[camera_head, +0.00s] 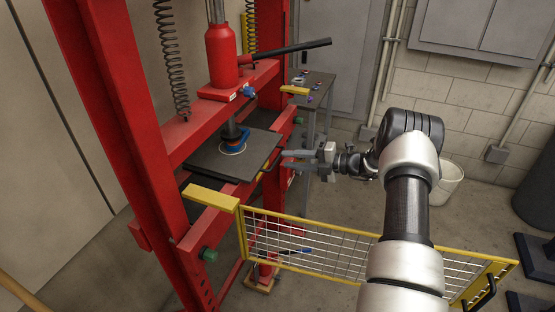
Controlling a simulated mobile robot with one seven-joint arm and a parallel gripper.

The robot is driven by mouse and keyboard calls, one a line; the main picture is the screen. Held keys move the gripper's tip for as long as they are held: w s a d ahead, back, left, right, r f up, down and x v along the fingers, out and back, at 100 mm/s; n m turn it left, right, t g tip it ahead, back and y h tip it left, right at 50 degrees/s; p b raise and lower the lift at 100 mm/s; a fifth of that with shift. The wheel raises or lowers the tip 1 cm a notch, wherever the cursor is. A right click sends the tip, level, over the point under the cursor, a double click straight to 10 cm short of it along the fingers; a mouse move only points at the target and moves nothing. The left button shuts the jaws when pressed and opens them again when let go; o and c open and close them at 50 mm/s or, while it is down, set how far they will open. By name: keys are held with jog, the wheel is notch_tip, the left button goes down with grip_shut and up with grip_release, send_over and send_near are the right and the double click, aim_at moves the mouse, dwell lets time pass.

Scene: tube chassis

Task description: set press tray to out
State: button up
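The press tray (258,146) is a dark flat plate in the red press frame. A blue part with a pale ring (233,147) sits on it under the ram. A small yellow piece, perhaps a handle, shows at the tray's right edge (266,166). My gripper (284,160) is just right of that edge, with its fingers pointing left toward it. The two fingers look apart with a gap between them and nothing visible in it. I cannot tell whether a fingertip touches the tray or the yellow piece.
A yellow-framed mesh gate (310,241) stands open across the front right, below my arm. The red press frame (118,120) rises at left. A red bottle jack (221,56) with a dark lever is above the tray. A small side table (316,84) and a white bucket (446,180) stand behind.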

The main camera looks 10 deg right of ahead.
aim_at(278, 158)
jog(key=shift+x, duration=2.75)
jog(key=c, duration=0.6)
jog(key=shift+s, duration=0.1)
grip_shut()
